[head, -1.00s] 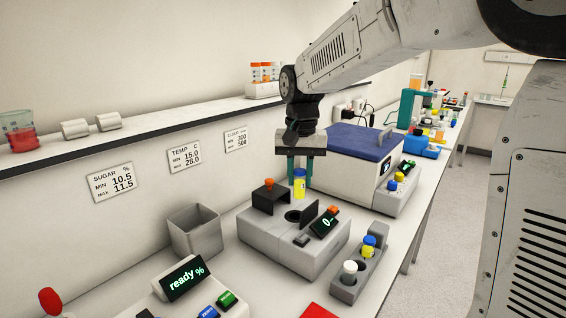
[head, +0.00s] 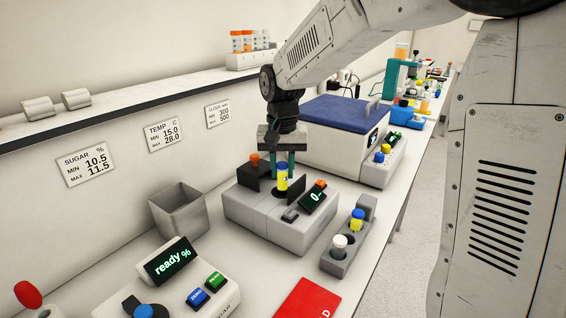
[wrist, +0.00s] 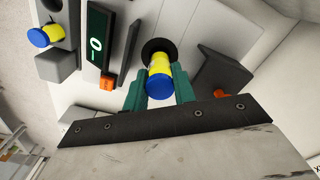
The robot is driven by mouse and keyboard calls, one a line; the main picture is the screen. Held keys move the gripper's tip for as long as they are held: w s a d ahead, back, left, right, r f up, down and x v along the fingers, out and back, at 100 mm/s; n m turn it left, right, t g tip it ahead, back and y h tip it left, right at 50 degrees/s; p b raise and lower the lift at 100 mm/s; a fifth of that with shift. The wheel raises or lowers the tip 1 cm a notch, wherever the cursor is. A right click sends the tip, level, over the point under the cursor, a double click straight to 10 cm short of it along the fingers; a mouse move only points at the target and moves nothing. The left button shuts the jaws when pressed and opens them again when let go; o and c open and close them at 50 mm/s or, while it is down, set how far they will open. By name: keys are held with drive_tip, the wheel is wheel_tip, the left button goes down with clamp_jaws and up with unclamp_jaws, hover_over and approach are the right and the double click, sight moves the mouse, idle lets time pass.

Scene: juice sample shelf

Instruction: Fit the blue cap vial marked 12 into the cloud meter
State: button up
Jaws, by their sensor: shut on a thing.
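A yellow vial with a blue cap (head: 282,180) is held upright between the green fingers of my gripper (head: 282,165). In the wrist view the blue cap (wrist: 159,83) sits between the fingertips (wrist: 158,90), and the vial's far end is at the dark round hole (wrist: 158,48) of the meter. The cloud meter (head: 262,220) is a grey box with a small display reading 0 and an upright dark flap beside the hole. In the head view the vial's lower end appears at the hole; how deep it is cannot be told. No number on the vial is readable.
A grey rack (head: 342,255) right of the meter holds a white-capped vial (head: 340,243) and a blue-capped yellow vial (head: 357,218). A grey bin (head: 178,212) stands to the left. A blue-lidded box (head: 345,120) is behind. A red pad (head: 308,300) lies in front.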

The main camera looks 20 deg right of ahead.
sight(282, 164)
drive_tip(key=shift+s+f, duration=0.1)
drive_tip(key=shift+f, duration=2.1)
idle(1.0)
drive_tip(key=o, duration=1.1)
drive_tip(key=shift+a, duration=0.1)
drive_tip(key=shift+c, duration=0.2)
drive_tip(key=shift+f, duration=0.1)
drive_tip(key=shift+s, duration=0.1)
drive_tip(key=shift+d, duration=0.2)
drive_tip(key=r, duration=0.8)
drive_tip(key=shift+a+r, duration=0.1)
drive_tip(key=shift+a, duration=0.1)
